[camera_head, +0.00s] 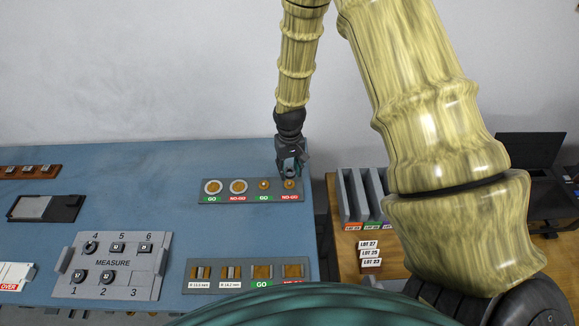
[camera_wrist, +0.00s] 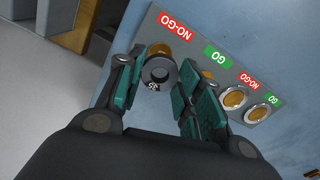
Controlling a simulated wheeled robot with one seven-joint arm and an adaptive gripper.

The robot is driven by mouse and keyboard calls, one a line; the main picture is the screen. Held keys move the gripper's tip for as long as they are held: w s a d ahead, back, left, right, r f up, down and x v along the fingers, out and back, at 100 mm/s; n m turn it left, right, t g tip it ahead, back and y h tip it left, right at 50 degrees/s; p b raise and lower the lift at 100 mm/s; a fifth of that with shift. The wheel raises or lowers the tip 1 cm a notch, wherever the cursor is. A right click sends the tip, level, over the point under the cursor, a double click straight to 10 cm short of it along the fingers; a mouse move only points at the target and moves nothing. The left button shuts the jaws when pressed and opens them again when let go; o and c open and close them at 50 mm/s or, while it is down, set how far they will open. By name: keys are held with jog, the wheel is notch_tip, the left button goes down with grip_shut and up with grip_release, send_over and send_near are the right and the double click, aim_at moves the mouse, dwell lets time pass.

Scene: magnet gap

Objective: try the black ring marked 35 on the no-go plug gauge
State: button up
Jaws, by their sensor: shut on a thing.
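My gripper (camera_head: 290,171) is shut on the black ring (camera_wrist: 158,73), which sits between the fingertips in the wrist view. White marking on its lower side looks like 35 but is small. The no-go plug gauge (camera_head: 289,184) is the brass plug at the right end of the gauge plate (camera_head: 222,198). In the wrist view the brass plug (camera_wrist: 157,49) shows just past the ring's far edge. The ring's hole shows grey, not brass, so the ring appears offset from the plug and not around it. The height between them is hard to tell.
The GO plug (camera_head: 263,184) stands close to the left of the no-go plug, with two ring gauges (camera_head: 213,187) beyond. A lower gauge plate (camera_head: 249,276) and the MEASURE tray (camera_head: 112,266) with several rings stand nearer. Grey lot bins (camera_head: 355,196) stand right of the bench.

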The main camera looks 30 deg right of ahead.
aim_at(290, 183)
jog(key=shift+s+f, duration=0.1)
jog(key=shift+f, duration=0.4)
jog(key=shift+f+b, duration=0.55)
jog(key=shift+f, duration=0.1)
jog(key=shift+f+b, duration=0.65)
jog(key=shift+f, duration=0.65)
jog(key=shift+f, duration=0.2)
jog(key=o, duration=1.1)
jog(key=c, duration=0.5)
jog(key=shift+r, duration=0.15)
jog(key=shift+r+p, duration=1.4)
jog(key=shift+r, duration=0.7)
